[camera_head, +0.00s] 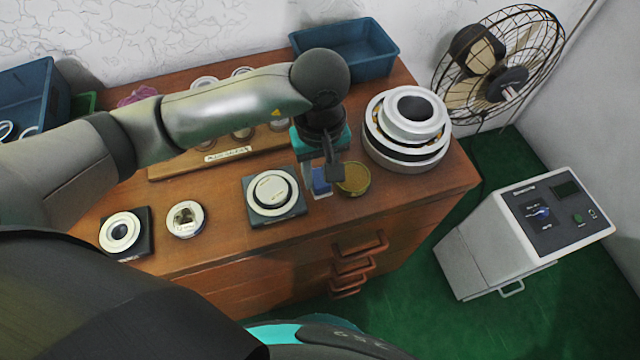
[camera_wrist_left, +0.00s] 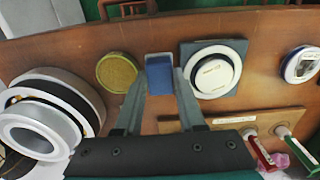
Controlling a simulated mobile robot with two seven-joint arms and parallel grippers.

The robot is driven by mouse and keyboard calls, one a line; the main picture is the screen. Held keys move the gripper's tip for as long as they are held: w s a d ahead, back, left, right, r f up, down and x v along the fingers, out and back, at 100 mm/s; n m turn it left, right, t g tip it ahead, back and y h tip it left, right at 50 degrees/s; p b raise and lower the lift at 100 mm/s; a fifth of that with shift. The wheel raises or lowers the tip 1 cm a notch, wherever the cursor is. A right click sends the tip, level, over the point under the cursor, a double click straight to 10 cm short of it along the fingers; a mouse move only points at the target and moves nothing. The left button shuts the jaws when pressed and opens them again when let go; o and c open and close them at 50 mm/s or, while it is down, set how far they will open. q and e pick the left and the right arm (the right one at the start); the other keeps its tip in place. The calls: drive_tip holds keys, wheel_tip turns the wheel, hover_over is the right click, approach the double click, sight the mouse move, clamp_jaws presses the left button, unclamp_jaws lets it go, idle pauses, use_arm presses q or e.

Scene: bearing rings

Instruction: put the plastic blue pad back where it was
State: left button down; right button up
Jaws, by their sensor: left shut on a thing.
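The plastic blue pad (camera_head: 320,181) is a small blue block near the front edge of the wooden cabinet top. My left gripper (camera_head: 326,178) points down and is shut on it. In the left wrist view the pad (camera_wrist_left: 159,75) sits between the two fingertips of my left gripper (camera_wrist_left: 160,84). A gold-brown round disc (camera_head: 353,179) lies right of the pad, and a dark square base with a white ring (camera_head: 271,190) lies left of it. I cannot tell whether the pad touches the tabletop. My right gripper is not in view.
Stacked large bearing rings (camera_head: 408,130) stand at the right end of the cabinet top (camera_head: 225,240). A wooden rack (camera_head: 185,168) and a blue bin (camera_head: 350,52) are behind. A white ring (camera_head: 186,219) and another dark base (camera_head: 123,234) lie left. Bare wood lies between these pieces.

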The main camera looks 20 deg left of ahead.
sight(320, 187)
use_arm(q)
drive_tip(key=shift+f+b, duration=0.3)
drive_tip(key=shift+f, duration=1.8)
drive_tip(key=shift+f, duration=0.15)
drive_tip(key=c, duration=0.8)
unclamp_jaws()
wheel_tip(320, 187, up, 12)
drive_tip(key=shift+r+p, duration=0.2)
drive_tip(key=shift+p, duration=0.6)
